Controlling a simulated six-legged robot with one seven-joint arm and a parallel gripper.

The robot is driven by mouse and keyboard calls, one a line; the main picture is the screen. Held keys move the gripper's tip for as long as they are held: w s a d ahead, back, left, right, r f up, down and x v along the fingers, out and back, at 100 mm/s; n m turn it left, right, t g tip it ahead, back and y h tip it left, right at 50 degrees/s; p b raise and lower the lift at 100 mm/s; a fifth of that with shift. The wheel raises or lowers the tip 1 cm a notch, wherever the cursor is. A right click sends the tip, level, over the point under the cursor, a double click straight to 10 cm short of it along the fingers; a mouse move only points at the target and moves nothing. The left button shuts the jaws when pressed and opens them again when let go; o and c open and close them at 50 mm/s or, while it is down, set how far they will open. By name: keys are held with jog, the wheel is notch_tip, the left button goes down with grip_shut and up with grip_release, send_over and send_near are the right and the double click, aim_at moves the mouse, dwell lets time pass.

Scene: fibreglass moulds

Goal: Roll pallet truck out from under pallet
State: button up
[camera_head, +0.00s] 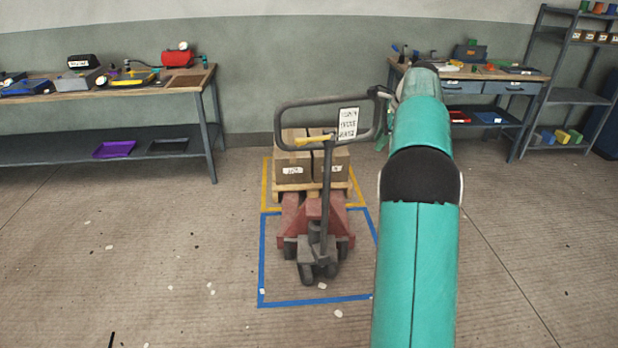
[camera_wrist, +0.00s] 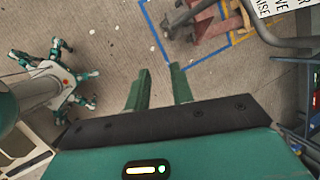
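The pallet truck (camera_head: 317,225) has a red body, dark wheels and an upright grey loop handle (camera_head: 285,117) with a yellow lever and a white label. Its body stands inside the blue floor outline, and its forks run toward the wooden pallet (camera_head: 283,187), where their far ends are hidden. Cardboard boxes (camera_head: 292,162) sit on the pallet. My gripper (camera_wrist: 160,73) is open, with nothing between its green fingers. In the wrist view the handle (camera_wrist: 262,38) is right of the fingers. In the head view my arm's end is by the handle's right side; contact is unclear.
A yellow outline (camera_head: 266,180) surrounds the pallet, and a blue outline (camera_head: 261,262) lies in front. Workbenches stand at left (camera_head: 140,90) and right (camera_head: 500,75), with a shelf (camera_head: 575,97) far right. The floor left of the truck is open, with small pale scraps.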

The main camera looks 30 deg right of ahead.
jog(key=v, duration=0.7)
jog(key=shift+d+r, duration=0.15)
jog(key=shift+r, duration=0.1)
jog(key=shift+f, duration=0.1)
